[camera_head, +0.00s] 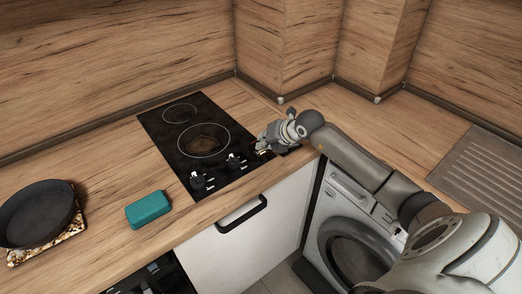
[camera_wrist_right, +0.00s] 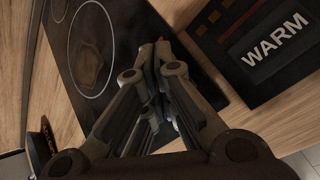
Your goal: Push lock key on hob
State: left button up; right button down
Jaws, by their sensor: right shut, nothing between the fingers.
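My right gripper (camera_head: 261,147) is shut and empty over the hob's right front corner, beside the knobs. In the wrist view its closed fingers (camera_wrist_right: 155,60) point down to the hob glass, with a small red spot near the tips. I cannot make out the lock key; the fingers may cover it. I cannot tell whether the tips touch the glass. My left gripper is not in view.
A black panel reading "WARM" (camera_wrist_right: 272,45) lies right of the hob in the wrist view. A teal sponge-like block (camera_head: 148,209) and a dark pan (camera_head: 38,212) on a patterned trivet stand left. A washing machine (camera_head: 350,235) is below the worktop; a ridged metal drainer (camera_head: 485,170) is right.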

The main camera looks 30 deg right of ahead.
jog(key=shift+r, duration=0.45)
jog(key=shift+r, duration=0.1)
notch_tip(320, 180, up, 6)
jog(key=p, duration=0.4)
dwell(0.4)
